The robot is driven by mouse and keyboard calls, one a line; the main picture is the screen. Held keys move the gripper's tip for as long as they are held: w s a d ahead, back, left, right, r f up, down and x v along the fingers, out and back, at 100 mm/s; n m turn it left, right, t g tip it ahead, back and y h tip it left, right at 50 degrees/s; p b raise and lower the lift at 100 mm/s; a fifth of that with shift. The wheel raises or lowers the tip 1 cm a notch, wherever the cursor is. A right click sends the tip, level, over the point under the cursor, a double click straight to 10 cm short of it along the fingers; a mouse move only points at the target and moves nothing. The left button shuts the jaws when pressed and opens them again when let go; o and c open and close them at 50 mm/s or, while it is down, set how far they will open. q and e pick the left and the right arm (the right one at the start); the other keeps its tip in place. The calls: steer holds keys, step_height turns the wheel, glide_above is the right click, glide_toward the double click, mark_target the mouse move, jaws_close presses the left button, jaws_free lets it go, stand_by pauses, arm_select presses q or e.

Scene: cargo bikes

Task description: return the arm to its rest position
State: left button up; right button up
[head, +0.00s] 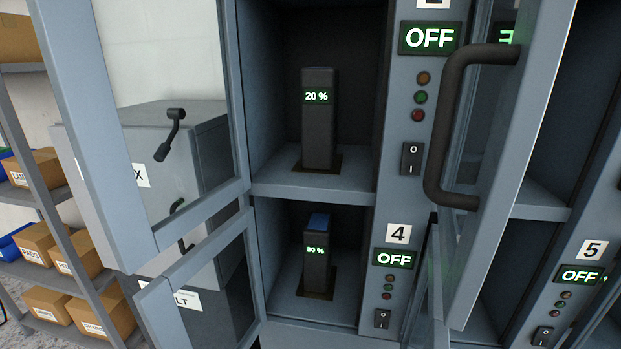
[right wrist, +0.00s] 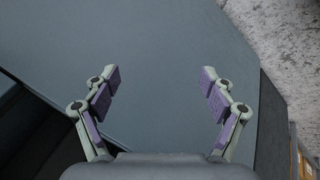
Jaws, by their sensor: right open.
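My right gripper (right wrist: 160,90) is open and empty in the right wrist view. Its two fingers are spread apart in front of a plain grey-blue surface, and nothing is between them. Neither gripper shows in the head view. My left gripper is in no view.
A charging cabinet has open glass doors (head: 193,215) at the left and another open door with a black handle (head: 454,125) at the right. One battery (head: 319,135) reads 20 %, a lower one (head: 316,267) reads 30 %. Shelves with boxes (head: 38,238) stand far left.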

steer(key=s+a+f+m+g+y, duration=0.2)
steer(key=s+a+m, duration=0.1)
steer(key=a+m, duration=0.15)
step_height(320, 180, down, 20)
steer(key=d+g, duration=0.1)
steer(key=d, duration=0.1)
steer(key=s+d+f, duration=0.1)
steer(key=s+f, duration=0.9)
steer(key=f, duration=0.5)
arm_select(q)
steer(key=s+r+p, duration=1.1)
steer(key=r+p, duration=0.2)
steer(key=p, duration=0.6)
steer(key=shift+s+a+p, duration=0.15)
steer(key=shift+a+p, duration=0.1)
steer(key=shift+p, duration=0.15)
arm_select(e)
steer(key=s+r+g, duration=0.1)
steer(key=s+r, duration=1)
steer(key=r, duration=0.2)
steer(key=shift+d, duration=0.25)
